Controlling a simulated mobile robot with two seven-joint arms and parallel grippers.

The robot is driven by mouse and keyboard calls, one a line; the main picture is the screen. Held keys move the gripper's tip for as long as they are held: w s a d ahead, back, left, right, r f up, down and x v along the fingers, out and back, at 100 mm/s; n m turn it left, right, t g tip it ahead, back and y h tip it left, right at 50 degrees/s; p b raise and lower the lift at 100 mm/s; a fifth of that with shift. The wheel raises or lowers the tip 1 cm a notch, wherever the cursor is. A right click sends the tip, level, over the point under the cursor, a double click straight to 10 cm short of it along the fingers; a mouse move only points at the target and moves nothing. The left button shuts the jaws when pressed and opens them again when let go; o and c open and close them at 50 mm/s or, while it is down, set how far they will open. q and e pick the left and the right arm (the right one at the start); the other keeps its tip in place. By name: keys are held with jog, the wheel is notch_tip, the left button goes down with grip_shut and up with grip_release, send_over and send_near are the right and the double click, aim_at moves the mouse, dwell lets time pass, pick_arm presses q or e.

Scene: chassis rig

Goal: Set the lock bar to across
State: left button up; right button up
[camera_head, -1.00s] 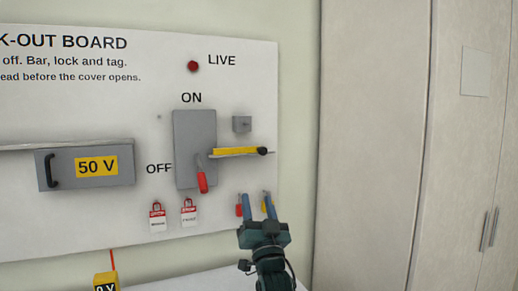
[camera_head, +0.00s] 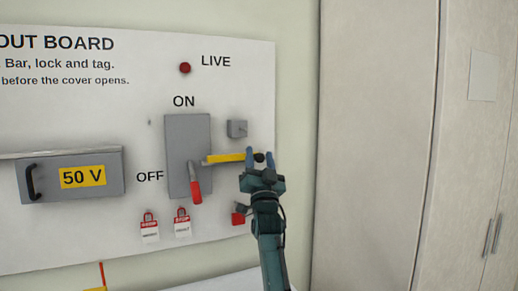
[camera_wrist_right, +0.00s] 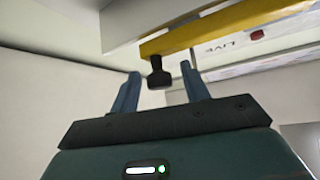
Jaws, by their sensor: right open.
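The yellow lock bar (camera_head: 226,158) lies roughly level across the right part of the grey switch box (camera_head: 188,125), with a black knob (camera_head: 259,157) at its right end. The red switch handle (camera_head: 195,190) points down toward OFF. My right gripper (camera_head: 260,158) is open, its blue fingers on either side of the knob in the head view. In the right wrist view the black knob (camera_wrist_right: 158,78) hangs from the yellow bar (camera_wrist_right: 200,35) between the open fingers (camera_wrist_right: 160,88); contact is not clear. My left gripper is not in view.
A small grey block (camera_head: 237,128) sits on the board above the bar. Red padlocks with tags (camera_head: 182,225) hang below the switch. A grey 50 V cover (camera_head: 72,173) is at left, and tall cabinets (camera_head: 375,140) stand at right.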

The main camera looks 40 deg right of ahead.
jog(key=shift+x, duration=1.1)
grip_shut()
jog(key=shift+f, duration=0.1)
